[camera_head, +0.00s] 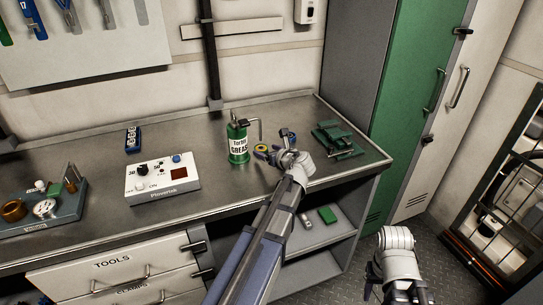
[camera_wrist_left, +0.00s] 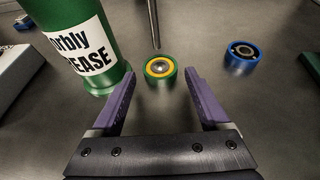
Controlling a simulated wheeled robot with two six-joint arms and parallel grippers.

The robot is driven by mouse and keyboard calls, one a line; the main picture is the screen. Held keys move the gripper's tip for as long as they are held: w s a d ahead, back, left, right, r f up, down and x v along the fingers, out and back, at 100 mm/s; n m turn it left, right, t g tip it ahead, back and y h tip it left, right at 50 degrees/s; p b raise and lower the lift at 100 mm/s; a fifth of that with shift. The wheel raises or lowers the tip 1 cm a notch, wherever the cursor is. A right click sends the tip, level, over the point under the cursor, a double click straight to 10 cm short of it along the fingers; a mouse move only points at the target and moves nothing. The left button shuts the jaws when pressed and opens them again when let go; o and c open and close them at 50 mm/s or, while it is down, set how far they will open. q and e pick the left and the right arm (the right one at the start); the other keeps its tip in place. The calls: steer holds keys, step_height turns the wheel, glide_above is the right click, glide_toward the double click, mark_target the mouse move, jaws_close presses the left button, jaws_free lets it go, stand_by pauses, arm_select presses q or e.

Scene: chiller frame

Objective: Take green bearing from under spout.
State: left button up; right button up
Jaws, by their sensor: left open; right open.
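The green bearing (camera_wrist_left: 160,70), a green ring with a yellow inner band and grey centre, stands on the bench just below the thin spout (camera_wrist_left: 153,22). It also shows in the head view (camera_head: 261,147). The spout belongs to the green grease can (camera_head: 238,143), left of the bearing. My left gripper (camera_wrist_left: 160,78) is open, with its purple fingers reaching toward the bearing from either side. The bearing sits between and slightly beyond the fingertips, not gripped. My right gripper (camera_head: 372,285) is low at the bottom of the head view, away from the bench, with its fingers hard to make out.
A blue bearing (camera_wrist_left: 241,55) stands right of the green one. A green fixture (camera_head: 337,140) is at the bench's right end. A white control box (camera_head: 162,179) is left of the can. The grease can stands close to my left gripper's left finger.

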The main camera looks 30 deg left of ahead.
mark_target(262, 149)
arm_select(q)
steer(key=shift+b+x, duration=0.45)
steer(key=shift+x, duration=1.35)
arm_select(e)
steer(key=shift+f, duration=0.7)
arm_select(q)
jaws_close()
steer(key=shift+d, duration=0.1)
